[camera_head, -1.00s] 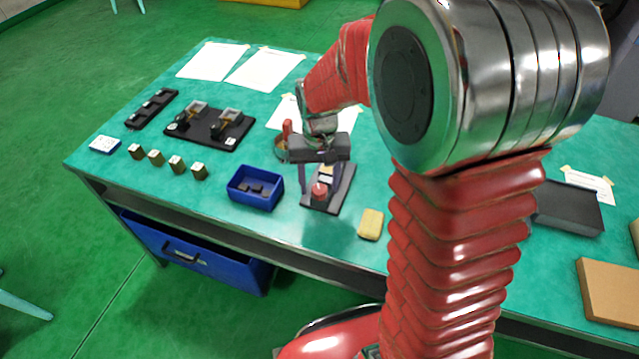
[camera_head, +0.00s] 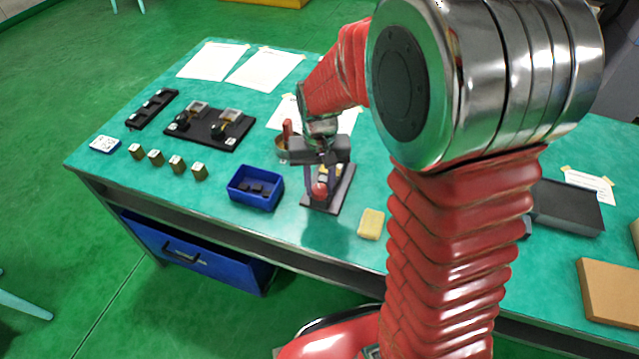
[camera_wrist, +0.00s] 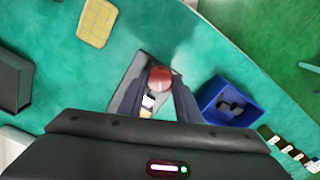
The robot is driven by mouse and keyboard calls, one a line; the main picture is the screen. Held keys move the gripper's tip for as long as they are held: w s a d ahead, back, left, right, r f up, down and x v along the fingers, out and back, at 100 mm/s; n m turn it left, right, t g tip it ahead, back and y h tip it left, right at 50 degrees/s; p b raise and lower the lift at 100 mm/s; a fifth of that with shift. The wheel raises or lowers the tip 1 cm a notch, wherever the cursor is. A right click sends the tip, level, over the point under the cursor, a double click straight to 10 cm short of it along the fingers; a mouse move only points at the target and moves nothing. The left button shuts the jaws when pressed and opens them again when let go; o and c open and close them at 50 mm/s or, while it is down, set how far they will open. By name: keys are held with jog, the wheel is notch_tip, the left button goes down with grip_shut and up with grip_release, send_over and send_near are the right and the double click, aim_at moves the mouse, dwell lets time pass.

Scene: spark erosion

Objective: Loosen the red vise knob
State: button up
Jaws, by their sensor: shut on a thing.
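The red vise knob (camera_head: 320,190) sits at the front end of the vise's dark base (camera_head: 337,203) on the green table. In the wrist view the round red knob (camera_wrist: 160,78) lies between the two fingertips. My gripper (camera_head: 321,187) reaches down over the vise, and it also shows in the wrist view (camera_wrist: 159,84), with a finger on each side of the knob. It is shut on the knob. A light-coloured block (camera_wrist: 149,101) shows in the vise behind the knob. My gripper body hides part of the vise.
A blue bin (camera_head: 256,188) with dark pieces stands left of the vise. A yellow sponge-like block (camera_head: 371,224) lies to the right. A red-handled item (camera_head: 287,133) stands close behind, and a black fixture board (camera_head: 209,129) lies farther left. Bare table surrounds the sponge.

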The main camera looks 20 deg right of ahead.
jog(key=shift+n, duration=0.5)
jog(key=n, duration=1)
jog(key=shift+n, duration=0.3)
jog(key=n, duration=0.3)
jog(key=shift+n, duration=0.3)
jog(key=n, duration=0.3)
jog(key=shift+n, duration=0.3)
jog(key=n, duration=0.3)
jog(key=shift+n, duration=0.4)
jog(key=n, duration=0.6)
jog(key=shift+w+n, duration=0.1)
jog(key=shift+n, duration=0.3)
jog(key=shift+o, duration=0.2)
